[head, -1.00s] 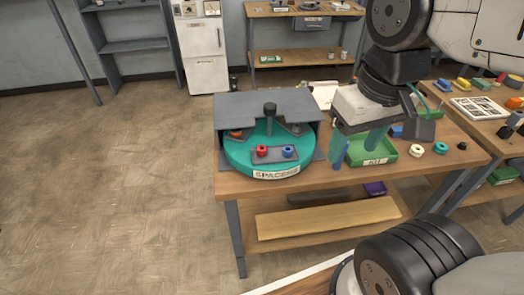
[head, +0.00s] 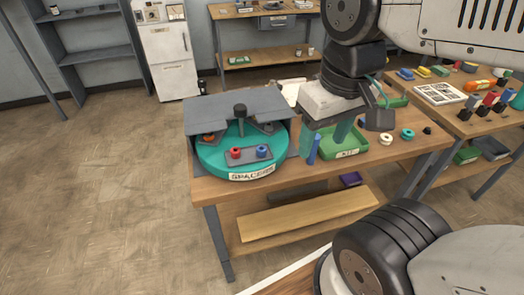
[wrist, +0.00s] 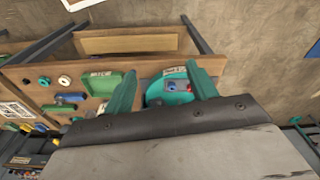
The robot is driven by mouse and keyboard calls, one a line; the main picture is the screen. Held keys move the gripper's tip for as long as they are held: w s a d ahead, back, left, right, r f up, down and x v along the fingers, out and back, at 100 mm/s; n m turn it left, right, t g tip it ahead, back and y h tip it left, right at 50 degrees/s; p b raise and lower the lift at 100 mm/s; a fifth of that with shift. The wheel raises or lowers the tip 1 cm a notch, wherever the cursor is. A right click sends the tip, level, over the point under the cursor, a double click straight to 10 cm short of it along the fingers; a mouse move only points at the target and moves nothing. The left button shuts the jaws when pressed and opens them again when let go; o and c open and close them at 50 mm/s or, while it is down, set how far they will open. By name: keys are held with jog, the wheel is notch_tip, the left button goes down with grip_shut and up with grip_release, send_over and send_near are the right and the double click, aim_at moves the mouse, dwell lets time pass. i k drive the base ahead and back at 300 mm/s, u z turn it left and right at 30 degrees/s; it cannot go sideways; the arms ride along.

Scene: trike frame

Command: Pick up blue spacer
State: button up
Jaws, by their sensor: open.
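The blue spacer (head: 262,151) sits upright on a grey plate on the teal turntable (head: 212,162) labelled SPACERS, just right of a red spacer (head: 236,153). In the wrist view the blue spacer (wrist: 171,87) shows small between my fingers, with the red spacer to its right. My gripper (head: 326,135) is open and empty. In the head view its teal fingers hang between the turntable and the green tray. In the wrist view my gripper (wrist: 163,84) has its fingers on either side of the turntable, well apart from the spacers.
A grey cover (head: 235,106) roofs the turntable's back. The green tray (head: 350,152) stands to its right, with a blue upright piece (head: 314,149) on its left side. White (head: 387,139) and teal (head: 407,134) rings lie farther right. Open floor lies left of the bench.

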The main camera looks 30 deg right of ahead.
aim_at(261, 150)
jog(key=z, duration=1.4)
jog(key=k, duration=0.65)
jog(key=u, duration=0.5)
